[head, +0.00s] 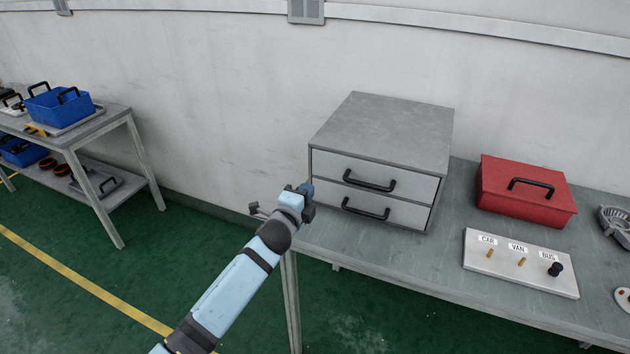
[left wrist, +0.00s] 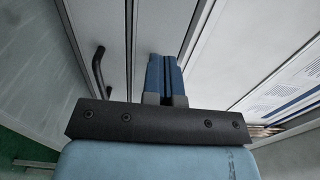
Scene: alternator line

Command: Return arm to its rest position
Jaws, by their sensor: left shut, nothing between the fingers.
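My left arm reaches in from the bottom of the head view. Its gripper (head: 306,188) is at the left front corner of the grey drawer cabinet (head: 385,130), near the table edge. In the left wrist view the two blue fingers (left wrist: 165,78) are together with nothing between them. A black drawer handle (left wrist: 98,72) shows to their left. I cannot tell whether the gripper touches the cabinet. My right gripper is not in view.
Both cabinet drawers look shut. On the same table (head: 390,255) are a red box (head: 510,200) and a white panel (head: 500,275) marked CAR, VAN, BUS. A second table (head: 115,118) with a blue bin (head: 58,108) stands left. Green floor lies between the tables.

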